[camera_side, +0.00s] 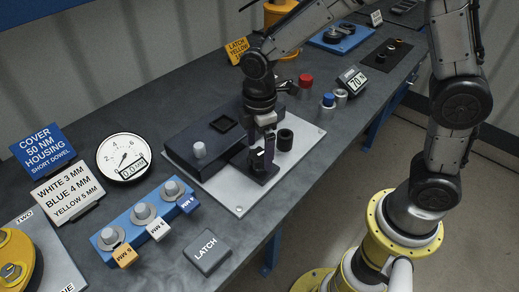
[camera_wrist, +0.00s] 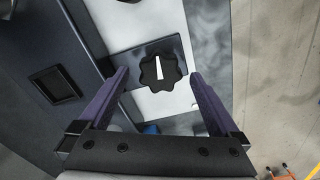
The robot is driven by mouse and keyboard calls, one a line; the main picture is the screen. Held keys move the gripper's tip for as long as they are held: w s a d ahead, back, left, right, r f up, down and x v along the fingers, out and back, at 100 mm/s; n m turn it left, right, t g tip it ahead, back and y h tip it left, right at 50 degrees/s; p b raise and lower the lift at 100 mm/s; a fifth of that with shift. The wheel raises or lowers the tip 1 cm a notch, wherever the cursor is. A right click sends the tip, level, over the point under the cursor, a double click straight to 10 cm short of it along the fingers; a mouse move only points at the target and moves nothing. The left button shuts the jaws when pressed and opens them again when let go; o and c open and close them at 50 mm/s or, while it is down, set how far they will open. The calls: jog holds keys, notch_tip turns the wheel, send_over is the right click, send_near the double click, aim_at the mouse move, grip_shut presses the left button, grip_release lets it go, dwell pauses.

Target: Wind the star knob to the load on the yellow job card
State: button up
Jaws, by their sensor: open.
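The black star knob (camera_wrist: 160,70) with a white pointer line shows in the wrist view, on a dark plate. My gripper (camera_wrist: 158,76) is open, its two purple fingers left and right of the knob with gaps. I cannot tell how far it is above the knob. A small display (camera_side: 353,80) seems to read 70 N.
A dark block (camera_side: 190,160) with a grey peg and a black cylinder (camera_side: 285,139) stand close to my gripper. A dial gauge (camera_side: 123,157) and a blue rack (camera_side: 143,218) of tagged pegs are to the left. A LATCH plate (camera_side: 207,252) lies in front.

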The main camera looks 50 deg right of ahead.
jog(key=shift+f, duration=0.55)
jog(key=c, duration=1.4)
